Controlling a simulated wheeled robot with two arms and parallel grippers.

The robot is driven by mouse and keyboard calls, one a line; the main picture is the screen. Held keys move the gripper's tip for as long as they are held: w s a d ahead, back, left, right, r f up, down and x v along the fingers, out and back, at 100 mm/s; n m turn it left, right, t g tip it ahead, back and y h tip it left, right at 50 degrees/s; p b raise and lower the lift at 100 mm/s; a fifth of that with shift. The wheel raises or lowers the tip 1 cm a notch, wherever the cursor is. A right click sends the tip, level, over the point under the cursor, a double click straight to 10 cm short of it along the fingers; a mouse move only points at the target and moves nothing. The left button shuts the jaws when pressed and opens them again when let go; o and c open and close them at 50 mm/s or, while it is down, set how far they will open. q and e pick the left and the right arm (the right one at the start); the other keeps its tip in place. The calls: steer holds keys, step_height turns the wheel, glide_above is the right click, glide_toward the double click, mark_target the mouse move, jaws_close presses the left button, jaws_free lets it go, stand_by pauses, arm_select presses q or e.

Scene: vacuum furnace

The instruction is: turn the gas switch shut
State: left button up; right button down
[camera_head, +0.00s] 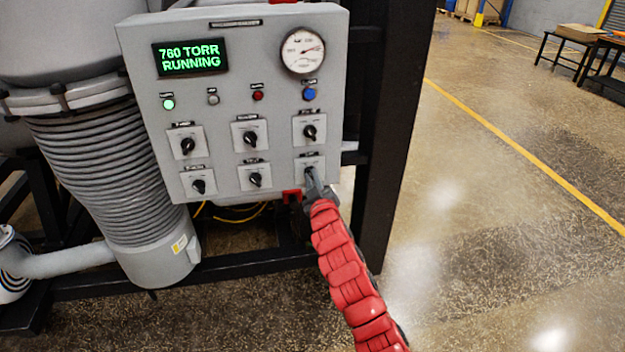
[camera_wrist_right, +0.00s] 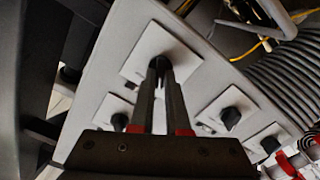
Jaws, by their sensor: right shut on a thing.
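The grey control panel (camera_head: 222,110) carries two rows of black rotary switches on pale square plates. My right gripper (camera_head: 312,181) reaches up to the lower-right switch plate (camera_head: 300,162). In the right wrist view my right gripper (camera_wrist_right: 160,76) is shut on the black knob (camera_wrist_right: 157,62) in the middle of that plate. The fingers hide most of the knob, so I cannot tell its angle. The label above it is too small to read. My left gripper is not in view.
The display (camera_head: 190,57) reads 760 TORR RUNNING. A pressure gauge (camera_head: 302,51) and a lit green lamp (camera_head: 168,104) are on the panel. A black frame post (camera_head: 393,120) stands just right of it. A ribbed grey vessel (camera_head: 105,160) is at left.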

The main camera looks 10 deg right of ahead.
stand_by(0.4)
steer(key=c, duration=0.9)
jaws_free()
steer(key=shift+s, duration=0.45)
steer(key=s+b, duration=0.2)
steer(key=s, duration=1.4)
steer(key=shift+s, duration=0.25)
